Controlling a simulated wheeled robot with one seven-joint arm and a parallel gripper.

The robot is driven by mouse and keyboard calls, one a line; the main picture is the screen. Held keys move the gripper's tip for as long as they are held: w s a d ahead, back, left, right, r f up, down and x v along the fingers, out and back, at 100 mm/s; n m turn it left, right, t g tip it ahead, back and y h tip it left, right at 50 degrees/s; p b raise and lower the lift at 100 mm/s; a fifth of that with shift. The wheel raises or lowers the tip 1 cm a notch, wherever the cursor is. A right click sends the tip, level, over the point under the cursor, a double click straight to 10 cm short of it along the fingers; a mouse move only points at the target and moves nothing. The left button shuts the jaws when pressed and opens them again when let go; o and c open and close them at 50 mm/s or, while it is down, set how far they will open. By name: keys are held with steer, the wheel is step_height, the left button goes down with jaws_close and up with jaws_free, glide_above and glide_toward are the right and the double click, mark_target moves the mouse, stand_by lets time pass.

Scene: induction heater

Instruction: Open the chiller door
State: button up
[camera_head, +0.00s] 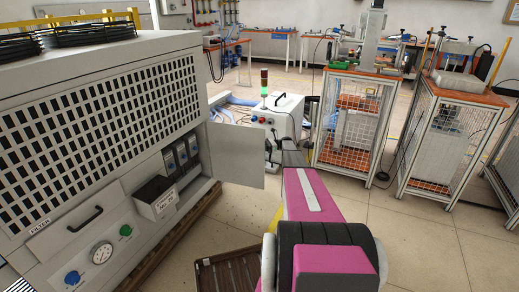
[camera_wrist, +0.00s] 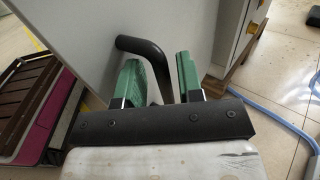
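The chiller (camera_head: 60,190) is the big pale cabinet on the left in the head view. Its door (camera_head: 237,155) stands swung out from the right end of the front, showing a compartment with several small grey units. In the wrist view the pale door panel (camera_wrist: 95,30) carries a black curved handle (camera_wrist: 145,48). My gripper (camera_wrist: 158,70) has green fingers on either side of the handle's near end. The fingers are apart, with gaps visible beside the handle, so it is not clamped. In the head view the fingers cannot be made out clearly.
A white box unit with a signal light (camera_head: 264,82) stands behind the door. Caged workstations (camera_head: 352,120) stand to the right. A blue hose (camera_wrist: 275,115) runs across the floor at right.

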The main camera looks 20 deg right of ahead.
steer(key=d, duration=1)
steer(key=shift+s, duration=0.1)
